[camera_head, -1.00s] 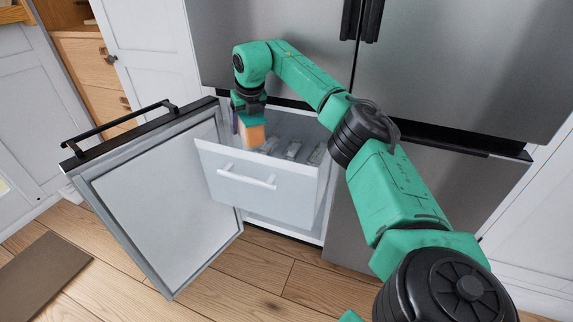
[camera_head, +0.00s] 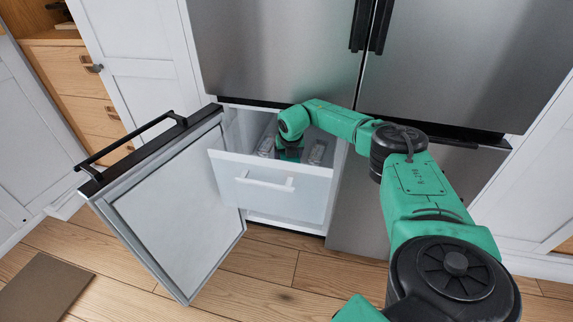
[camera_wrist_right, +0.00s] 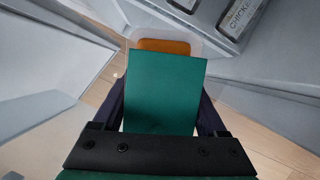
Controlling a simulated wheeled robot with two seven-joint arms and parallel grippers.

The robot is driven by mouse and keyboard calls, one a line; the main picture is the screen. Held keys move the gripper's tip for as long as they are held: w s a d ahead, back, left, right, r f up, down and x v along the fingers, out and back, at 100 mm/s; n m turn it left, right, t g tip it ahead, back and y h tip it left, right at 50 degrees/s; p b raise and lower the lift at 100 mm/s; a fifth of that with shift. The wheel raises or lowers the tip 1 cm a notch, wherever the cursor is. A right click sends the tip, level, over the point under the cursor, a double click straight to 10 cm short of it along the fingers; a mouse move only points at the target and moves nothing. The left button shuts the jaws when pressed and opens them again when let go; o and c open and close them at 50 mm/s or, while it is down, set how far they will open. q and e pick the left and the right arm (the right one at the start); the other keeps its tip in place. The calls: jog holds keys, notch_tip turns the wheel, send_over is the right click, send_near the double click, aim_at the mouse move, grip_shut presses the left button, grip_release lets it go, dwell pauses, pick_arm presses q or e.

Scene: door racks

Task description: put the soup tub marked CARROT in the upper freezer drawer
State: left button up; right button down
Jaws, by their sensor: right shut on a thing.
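The upper freezer drawer (camera_head: 250,200) is pulled out, a white box with a bar handle on its front. My right gripper (camera_head: 289,156) reaches down into it from above, between the clear-looking tubs. In the right wrist view it is shut on a tub with an orange top and pale rim (camera_wrist_right: 165,46), mostly hidden behind my green gripper part. No label on this tub can be read. In the head view the tub is hidden by my gripper and the drawer front. My left gripper is not in view.
Other tubs stand in the drawer, one on the left (camera_head: 266,148) and one on the right (camera_head: 317,152). A tub marked CHICKEN (camera_wrist_right: 239,16) shows in the wrist view. The freezer door (camera_head: 175,210) stands open on the left. The fridge doors (camera_head: 285,55) above are shut.

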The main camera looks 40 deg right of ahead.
notch_tip(320, 180, down, 4)
jog(key=shift+s+f+b, duration=0.1)
jog(key=shift+f+b, duration=0.15)
jog(key=shift+b, duration=0.55)
notch_tip(320, 180, down, 5)
jog(key=shift+f+b, duration=0.2)
jog(key=shift+b, duration=0.75)
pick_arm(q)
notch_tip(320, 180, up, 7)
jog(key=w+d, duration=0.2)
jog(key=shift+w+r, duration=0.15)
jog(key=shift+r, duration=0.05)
pick_arm(e)
jog(key=shift+d, duration=0.1)
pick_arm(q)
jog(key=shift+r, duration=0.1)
pick_arm(e)
jog(key=shift+f, duration=0.1)
grip_release()
